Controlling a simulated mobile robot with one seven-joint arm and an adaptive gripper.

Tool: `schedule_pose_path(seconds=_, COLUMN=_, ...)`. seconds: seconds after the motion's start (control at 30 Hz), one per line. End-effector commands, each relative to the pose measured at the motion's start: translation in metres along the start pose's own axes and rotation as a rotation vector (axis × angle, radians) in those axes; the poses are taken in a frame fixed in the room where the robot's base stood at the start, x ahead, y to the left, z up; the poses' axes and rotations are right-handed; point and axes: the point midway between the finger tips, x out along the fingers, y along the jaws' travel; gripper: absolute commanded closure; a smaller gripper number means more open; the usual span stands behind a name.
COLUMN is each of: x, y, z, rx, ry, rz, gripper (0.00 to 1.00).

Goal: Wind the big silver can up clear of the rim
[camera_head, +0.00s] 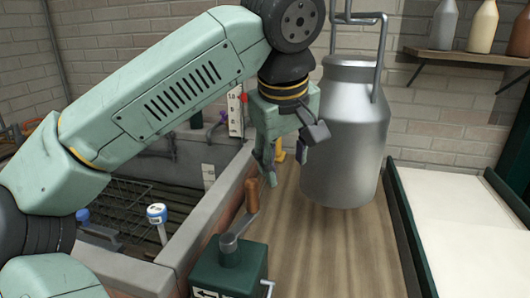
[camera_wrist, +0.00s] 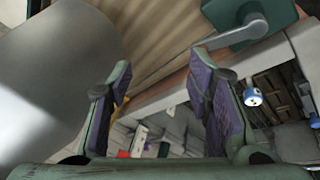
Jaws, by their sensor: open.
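The big silver can (camera_head: 345,130) is upright over the wooden top, right of my gripper, with a bail at its top. I cannot tell whether its base touches the wood. It fills the left of the wrist view (camera_wrist: 45,80). A green crank box (camera_head: 232,268) stands at the front, with a grey crank arm and an upright brown handle (camera_head: 252,195). The box also shows at the top of the wrist view (camera_wrist: 285,20). My gripper (camera_head: 287,158) is open and empty between the can and the basin, beyond the brown handle. Its purple-padded fingers are apart in the wrist view (camera_wrist: 160,68).
A walled basin (camera_head: 190,235) with a rack and a blue-and-white-topped thermometer-like item (camera_head: 157,214) lies left. A scale with a red marker (camera_head: 236,108) stands behind. A green-edged white tray (camera_head: 465,230) is right, below a bottle shelf (camera_head: 465,58). Front wood is clear.

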Motion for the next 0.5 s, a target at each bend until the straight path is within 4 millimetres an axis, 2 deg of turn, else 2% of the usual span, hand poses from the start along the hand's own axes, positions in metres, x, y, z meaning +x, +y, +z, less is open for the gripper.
schedule_pose_path(seconds=0.1, x=-0.002, y=-0.026, z=-0.022, rx=0.025, ry=0.075, rz=-0.175, gripper=0.54)
schedule_pose_path(seconds=0.27, x=0.001, y=-0.038, z=-0.030, rx=0.037, ry=0.097, rz=-0.245, gripper=0.54)
schedule_pose_path(seconds=0.5, x=0.035, y=-0.046, z=-0.033, rx=0.037, ry=0.093, rz=-0.242, gripper=0.54)
